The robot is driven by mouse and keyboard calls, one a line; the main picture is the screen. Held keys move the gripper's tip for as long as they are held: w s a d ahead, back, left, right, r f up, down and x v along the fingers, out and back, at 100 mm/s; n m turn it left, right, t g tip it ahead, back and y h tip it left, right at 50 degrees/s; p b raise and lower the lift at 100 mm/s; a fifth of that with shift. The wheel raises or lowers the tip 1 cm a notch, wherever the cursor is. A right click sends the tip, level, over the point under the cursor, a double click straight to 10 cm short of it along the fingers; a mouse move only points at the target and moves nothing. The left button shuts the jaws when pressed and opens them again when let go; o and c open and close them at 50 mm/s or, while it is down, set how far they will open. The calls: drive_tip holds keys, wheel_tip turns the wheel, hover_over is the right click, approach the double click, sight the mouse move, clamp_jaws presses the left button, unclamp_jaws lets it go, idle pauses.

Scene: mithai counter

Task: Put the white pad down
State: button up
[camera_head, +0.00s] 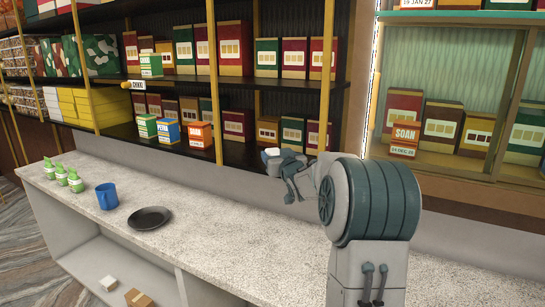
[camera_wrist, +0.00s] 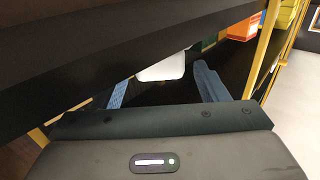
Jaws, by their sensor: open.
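The white pad (camera_head: 271,151) shows as a small pale block at the tip of my gripper (camera_head: 279,163), by the dark lower shelf of the back rack. In the wrist view the white pad (camera_wrist: 161,69) lies between and just beyond the two blue-grey fingertips of my gripper (camera_wrist: 164,75). The fingers are spread apart, with a gap visible on each side of the pad. The pad's upper edge is cut off by a dark board. I cannot tell exactly what the pad rests on.
A dark shelf board (camera_wrist: 60,60) is close over my gripper. Boxes (camera_head: 200,135) stand on the shelf to the left. The speckled counter (camera_head: 220,215) below holds a black plate (camera_head: 150,217), a blue mug (camera_head: 107,196) and green-topped bottles (camera_head: 62,175); its middle is clear.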

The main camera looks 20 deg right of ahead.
drive_tip(key=s+a+b, duration=0.1)
drive_tip(key=s+b, duration=0.1)
drive_tip(key=s, duration=0.7)
drive_tip(key=shift+s, duration=0.25)
drive_tip(key=shift+a, duration=0.15)
drive_tip(key=s+a+f+g, duration=0.4)
drive_tip(key=s+a, duration=0.3)
drive_tip(key=s, duration=0.4)
drive_tip(key=s+a+f+n+g+y, duration=0.1)
drive_tip(key=s+a+f+g, duration=0.4)
drive_tip(key=s, duration=0.6)
drive_tip(key=s+a+f+g+y, duration=0.1)
drive_tip(key=s+a+f+g, duration=0.4)
drive_tip(key=s+a+f, duration=0.3)
drive_tip(key=s+a, duration=0.1)
drive_tip(key=s, duration=0.2)
